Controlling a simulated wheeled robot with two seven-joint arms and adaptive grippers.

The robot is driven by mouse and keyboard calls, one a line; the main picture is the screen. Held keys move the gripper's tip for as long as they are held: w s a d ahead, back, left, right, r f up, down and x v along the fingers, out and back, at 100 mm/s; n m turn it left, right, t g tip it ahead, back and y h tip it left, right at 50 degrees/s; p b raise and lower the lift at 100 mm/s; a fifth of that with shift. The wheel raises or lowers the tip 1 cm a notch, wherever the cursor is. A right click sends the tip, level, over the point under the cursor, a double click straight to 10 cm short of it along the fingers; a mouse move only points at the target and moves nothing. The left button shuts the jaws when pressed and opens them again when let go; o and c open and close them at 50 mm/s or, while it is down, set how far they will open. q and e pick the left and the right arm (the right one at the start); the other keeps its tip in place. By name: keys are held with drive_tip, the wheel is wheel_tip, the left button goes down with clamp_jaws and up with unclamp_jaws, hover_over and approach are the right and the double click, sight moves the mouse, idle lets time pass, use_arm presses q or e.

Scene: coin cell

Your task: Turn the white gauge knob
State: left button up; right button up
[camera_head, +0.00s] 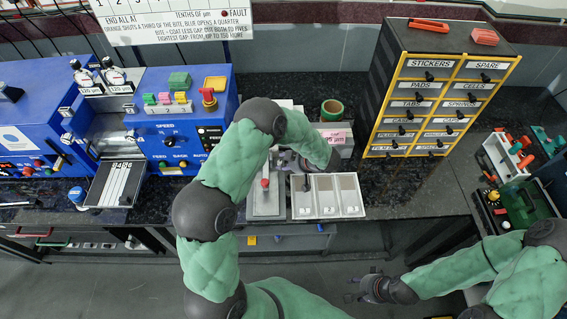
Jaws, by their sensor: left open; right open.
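Two small round dial gauges with white faces stand at the back left, the left one (82,78) beside the right one (114,74). They sit next to the blue machine (150,130). A white knob on them is too small to make out. My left gripper (288,162) is open, over the back of the bench near the white tray and well right of the gauges. My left forearm partly hides it. My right gripper (362,287) is open and empty, low over the floor in front of the bench.
A white three-compartment tray (328,213) and a grey plate with a red-topped lever (266,205) lie near my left gripper. A yellow-framed drawer cabinet (427,100) stands right. A striped tray (114,184) lies front left.

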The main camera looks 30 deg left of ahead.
use_arm(q)
drive_tip(key=v, duration=1)
drive_tip(key=shift+d, duration=0.25)
drive_tip(key=shift+r, duration=0.15)
